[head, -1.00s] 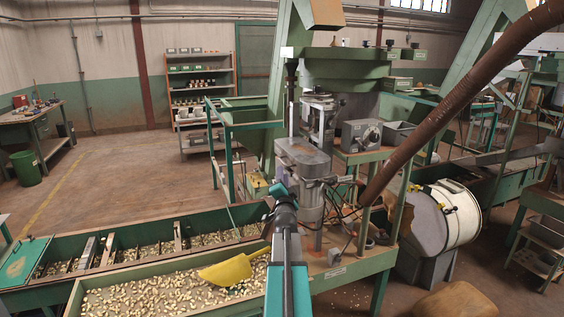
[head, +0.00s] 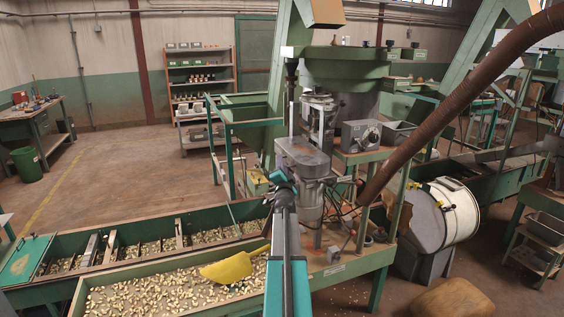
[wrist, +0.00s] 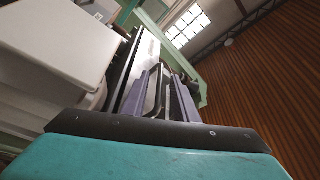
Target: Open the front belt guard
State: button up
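A grey, rounded flat-topped cover (head: 303,157), which looks like the front belt guard, sits on the machine in the middle of the head view. It appears closed. My teal and dark arm reaches up from the bottom of the head view. Its end, with my gripper (head: 283,182), is just below and in front of the cover; whether they touch is unclear. In the wrist view my gripper (wrist: 160,95) shows as dark and purplish parts beyond the teal wrist. A pale grey casing (wrist: 60,45) is close on the left.
A green trough of nuts (head: 72,300) with a yellow scoop (head: 235,266) lies left of my arm. A brown hose (head: 450,100) slants across the right. A grey control box (head: 361,133) and a white drum (head: 458,212) stand right of the machine. Open floor lies at left.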

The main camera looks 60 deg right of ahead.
jog(key=shift+x, duration=0.8)
grip_shut()
dwell(1.0)
